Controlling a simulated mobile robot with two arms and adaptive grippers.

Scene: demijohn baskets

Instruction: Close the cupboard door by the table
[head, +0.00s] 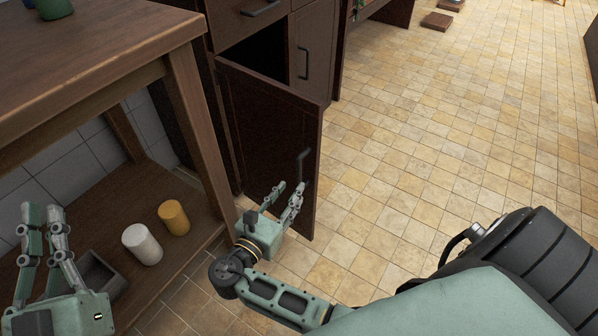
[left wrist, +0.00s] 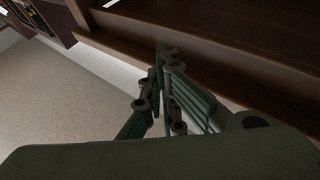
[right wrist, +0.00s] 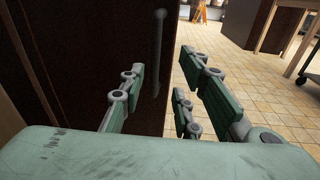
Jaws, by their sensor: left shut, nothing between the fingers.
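The dark brown cupboard door (head: 262,125) stands open, swung out from the cupboard beside the table. Its bar handle (head: 304,166) is near the free edge; the right wrist view also shows the handle (right wrist: 158,50). My right gripper (head: 289,190) is in front of the door's handle side, low and close to the handle. Its fingers are apart, with nothing seen held; contact with the door cannot be told. My left gripper (head: 44,215) is shut and empty at the lower left by the table; it also shows in the left wrist view (left wrist: 163,60).
The wooden table (head: 90,70) stands left of the door. Its lower shelf (head: 185,245) bears a white cylinder (head: 142,244), a yellow cylinder (head: 174,217) and a grey tray (head: 98,272). Tiled floor (head: 440,130) right of the door is clear.

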